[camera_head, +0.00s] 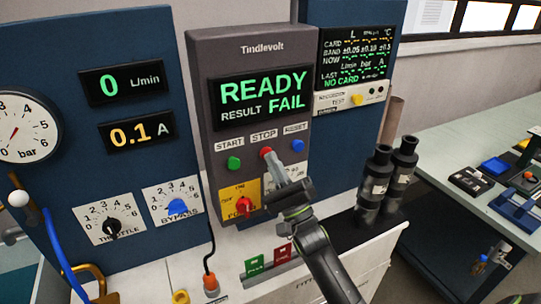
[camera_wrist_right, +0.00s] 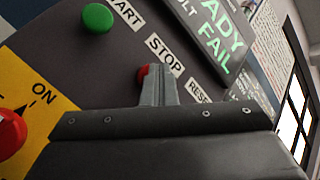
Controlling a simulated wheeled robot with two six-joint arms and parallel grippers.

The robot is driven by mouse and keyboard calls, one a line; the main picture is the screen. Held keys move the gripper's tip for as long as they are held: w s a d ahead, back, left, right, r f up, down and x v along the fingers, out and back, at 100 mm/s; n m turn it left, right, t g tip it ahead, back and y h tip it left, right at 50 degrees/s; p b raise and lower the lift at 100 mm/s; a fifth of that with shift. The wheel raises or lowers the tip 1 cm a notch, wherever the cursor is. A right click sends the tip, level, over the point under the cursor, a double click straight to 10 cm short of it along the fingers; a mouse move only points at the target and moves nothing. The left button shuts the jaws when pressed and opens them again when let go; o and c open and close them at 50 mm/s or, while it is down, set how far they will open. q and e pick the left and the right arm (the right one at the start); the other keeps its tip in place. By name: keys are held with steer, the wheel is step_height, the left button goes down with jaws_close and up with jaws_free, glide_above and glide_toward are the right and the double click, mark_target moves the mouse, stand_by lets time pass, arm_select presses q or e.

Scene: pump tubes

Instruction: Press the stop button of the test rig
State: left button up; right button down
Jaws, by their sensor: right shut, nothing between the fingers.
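The test rig's grey control box (camera_head: 195,75) has a screen (camera_head: 262,98) reading READY, RESULT FAIL. Below it are a green START button (camera_head: 234,162), a red STOP button (camera_head: 265,151) and a blue RESET button (camera_head: 297,145). My right gripper (camera_head: 270,161) is shut and empty, its fingertips at the red STOP button. In the right wrist view the fingertips (camera_wrist_right: 158,72) overlap the red button (camera_wrist_right: 143,71), which shows partly at their left. I cannot tell whether they touch it. My left gripper is not in view.
A red rotary switch (camera_head: 244,205) on a yellow plate sits below the buttons. Throttle (camera_head: 111,227) and bypass (camera_head: 177,207) knobs are at left. Dark cylinders (camera_head: 376,178) stand right of my right arm. A bench (camera_head: 465,135) with parts is at far right.

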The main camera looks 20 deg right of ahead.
steer(key=shift+r, duration=0.25)
steer(key=s, duration=0.1)
steer(key=s+p, duration=0.1)
steer(key=s, duration=0.1)
steer(key=s+p, duration=0.1)
steer(key=s, duration=0.1)
steer(key=shift+s+d+f, duration=0.1)
steer(key=shift+s+f, duration=0.15)
steer(key=shift+f, duration=0.05)
steer(key=shift+h, duration=0.3)
